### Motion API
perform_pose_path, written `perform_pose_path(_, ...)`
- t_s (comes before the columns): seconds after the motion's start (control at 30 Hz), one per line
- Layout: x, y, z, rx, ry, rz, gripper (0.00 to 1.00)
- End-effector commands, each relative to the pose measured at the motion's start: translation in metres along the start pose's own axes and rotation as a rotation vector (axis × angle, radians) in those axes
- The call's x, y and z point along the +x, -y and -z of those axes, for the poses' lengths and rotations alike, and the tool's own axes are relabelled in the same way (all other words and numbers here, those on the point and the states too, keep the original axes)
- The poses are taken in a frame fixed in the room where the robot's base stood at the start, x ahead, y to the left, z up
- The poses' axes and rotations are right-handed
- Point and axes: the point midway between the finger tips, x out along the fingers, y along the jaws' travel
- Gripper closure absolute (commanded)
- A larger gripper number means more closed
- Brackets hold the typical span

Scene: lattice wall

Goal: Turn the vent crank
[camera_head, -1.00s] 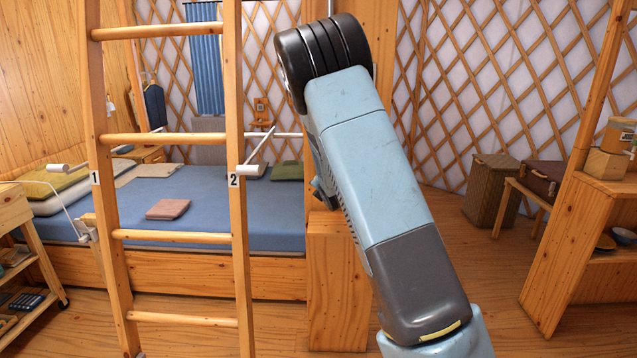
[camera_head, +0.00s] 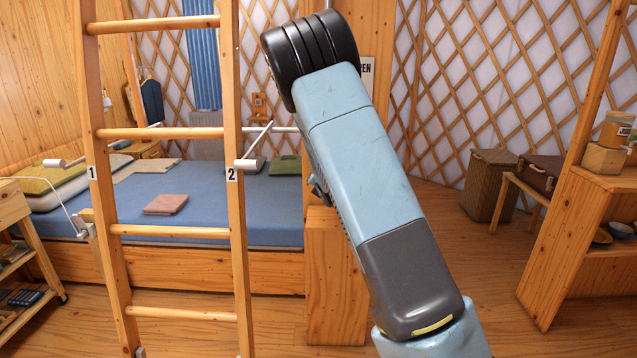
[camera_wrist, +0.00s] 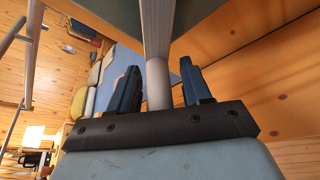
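In the wrist view, a grey rod (camera_wrist: 156,28) with a paler cylindrical end (camera_wrist: 157,85) lies between the two dark fingers of my gripper (camera_wrist: 160,88). It looks like part of the vent crank, but I cannot tell for sure. The fingers stand apart, with a gap on each side of the rod. In the head view my arm hides the gripper. A thin vertical rod (camera_head: 328,4) shows at the top edge, just above my arm. A partly hidden sign (camera_head: 367,75) reading "EN" is behind my arm.
A wooden ladder (camera_head: 240,205) marked 1 and 2 stands at left, with white-ended rods (camera_head: 246,164) beside it. Behind it is a blue bed (camera_head: 220,210). A wooden post (camera_head: 335,280) stands below my arm.

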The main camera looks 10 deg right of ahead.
Motion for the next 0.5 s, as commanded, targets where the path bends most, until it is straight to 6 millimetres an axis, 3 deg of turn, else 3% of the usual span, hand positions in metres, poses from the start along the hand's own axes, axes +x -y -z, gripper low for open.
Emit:
perform_pose_path(0.27, -0.002, 0.001, -0.003, 0.001, 0.004, 0.0, 0.52)
perform_pose_path(0.5, -0.03, 0.0, -0.003, 0.003, 0.004, -0.001, 0.52)
